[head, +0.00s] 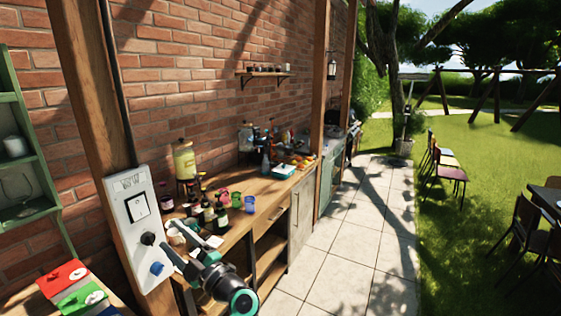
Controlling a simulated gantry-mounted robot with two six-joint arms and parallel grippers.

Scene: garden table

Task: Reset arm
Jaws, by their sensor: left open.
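My left gripper (178,246) is low in the head view, in front of the wooden counter (262,190) and just right of the white switch panel (137,222). Its jaws are open, and I see nothing held between them. My wrist with its teal ring shows below it, near the bottom edge. My right gripper is not in view.
The paved path (355,235) is clear on the right.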

